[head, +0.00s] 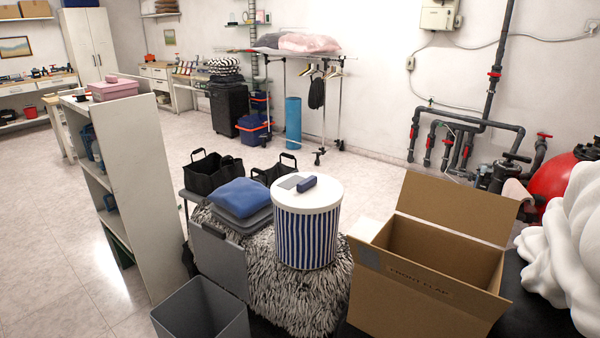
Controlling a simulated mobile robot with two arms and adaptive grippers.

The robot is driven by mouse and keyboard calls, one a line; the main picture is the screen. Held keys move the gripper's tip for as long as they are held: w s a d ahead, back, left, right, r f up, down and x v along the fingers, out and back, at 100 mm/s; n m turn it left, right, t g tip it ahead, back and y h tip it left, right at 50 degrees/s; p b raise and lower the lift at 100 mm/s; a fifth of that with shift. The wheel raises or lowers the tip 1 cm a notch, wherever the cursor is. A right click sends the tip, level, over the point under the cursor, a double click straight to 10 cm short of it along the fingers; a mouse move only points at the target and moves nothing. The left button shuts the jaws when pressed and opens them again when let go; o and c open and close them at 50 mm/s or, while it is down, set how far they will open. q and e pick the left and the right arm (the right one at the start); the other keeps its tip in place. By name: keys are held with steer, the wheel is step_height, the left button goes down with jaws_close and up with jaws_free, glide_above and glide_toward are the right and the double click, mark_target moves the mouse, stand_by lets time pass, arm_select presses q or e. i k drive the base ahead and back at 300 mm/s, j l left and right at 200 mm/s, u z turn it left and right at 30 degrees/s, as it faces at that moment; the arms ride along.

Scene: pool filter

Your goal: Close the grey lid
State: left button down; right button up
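A grey open-topped bin (203,312) stands at the bottom of the head view, left of centre, cut off by the lower edge. A flat grey panel (218,262), which looks like its lid, stands tilted up behind the bin's far rim, so the bin is open. Whether a hinge joins them I cannot tell. No gripper or arm of mine shows in this view.
A striped drum (307,238) with small items on top stands behind right, on a shaggy rug (268,288). A blue cushion (240,197) lies behind the panel. An open cardboard box (425,285) is right; a white shelf (135,160) is left.

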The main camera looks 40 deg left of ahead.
mark_target(224, 261)
steer(key=u, duration=1.75)
